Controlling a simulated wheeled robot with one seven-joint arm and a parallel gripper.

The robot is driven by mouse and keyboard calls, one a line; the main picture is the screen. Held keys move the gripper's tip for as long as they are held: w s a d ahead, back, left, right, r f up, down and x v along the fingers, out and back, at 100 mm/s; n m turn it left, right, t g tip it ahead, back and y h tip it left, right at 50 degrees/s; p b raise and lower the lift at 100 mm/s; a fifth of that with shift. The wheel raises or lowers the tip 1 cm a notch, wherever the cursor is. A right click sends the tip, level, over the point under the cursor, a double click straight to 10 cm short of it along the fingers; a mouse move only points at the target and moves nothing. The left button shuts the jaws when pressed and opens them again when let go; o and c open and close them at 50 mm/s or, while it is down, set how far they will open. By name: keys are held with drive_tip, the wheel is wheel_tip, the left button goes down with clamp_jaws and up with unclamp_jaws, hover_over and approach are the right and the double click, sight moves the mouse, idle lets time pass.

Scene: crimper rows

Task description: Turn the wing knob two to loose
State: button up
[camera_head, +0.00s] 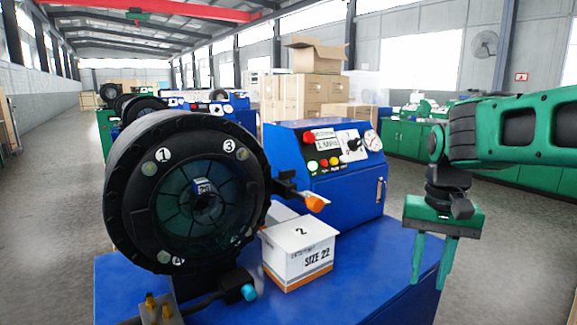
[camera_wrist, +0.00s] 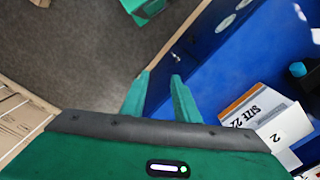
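The black round crimper head (camera_head: 118,190) stands at the left in the head view. Its ring face carries pale round knobs beside number labels, with 1 at the upper left (camera_head: 149,168) and 3 at the upper right (camera_head: 240,168). A 4 seems to mark the lower left knob. A small mark sits at the lower right (camera_head: 235,240), but I cannot read it as 2. My gripper (camera_head: 428,285) hangs at the right, well apart from the crimper, fingers pointing down, open and empty. Its parted fingers also show in the wrist view (camera_wrist: 160,78). No ring knob shows there.
A white box (camera_head: 296,262) marked 2 and SIZE 22 stands on the blue table (camera_head: 365,270) between crimper and gripper. An orange-tipped handle (camera_head: 316,204) and a blue-tipped handle (camera_head: 249,292) stick out beside the crimper. A blue control cabinet (camera_head: 345,197) stands behind.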

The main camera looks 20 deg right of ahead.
drive_tip(key=w+a+r+m, duration=0.1)
drive_tip(key=w+r+m, duration=0.1)
drive_tip(key=w+r, duration=0.9)
wheel_tip(320, 180, up, 14)
drive_tip(key=r+m, duration=0.1)
drive_tip(key=m, duration=0.3)
hover_over(287, 176)
drive_tip(key=w, duration=0.1)
drive_tip(key=shift+w+d+f, duration=0.1)
drive_tip(key=shift+f, duration=5.35)
